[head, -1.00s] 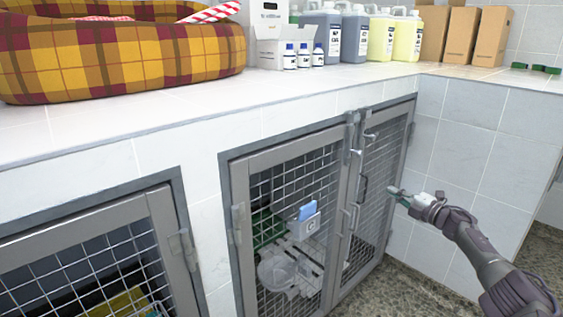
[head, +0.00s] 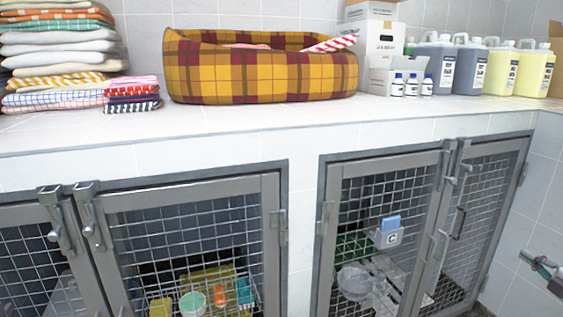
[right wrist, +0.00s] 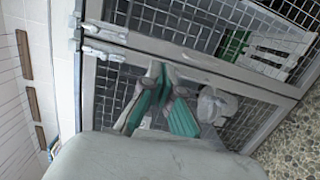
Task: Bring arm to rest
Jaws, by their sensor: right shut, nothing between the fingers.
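My right gripper (head: 538,263) shows at the right edge of the head view, in front of the tiled side wall and to the right of the kennel doors. Most of its arm is out of the picture. In the right wrist view its green-padded fingers (right wrist: 163,78) are shut with nothing between them, and mesh kennel doors lie beyond them. It holds nothing and appears apart from the doors. My left gripper is not in view.
Kennel doors with grey frames (head: 330,240) line the front and look closed. A card holder (head: 388,238) hangs on one mesh. The counter (head: 250,122) above bears folded towels (head: 60,50), a plaid pet bed (head: 260,75), small bottles (head: 412,85) and jugs (head: 468,70).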

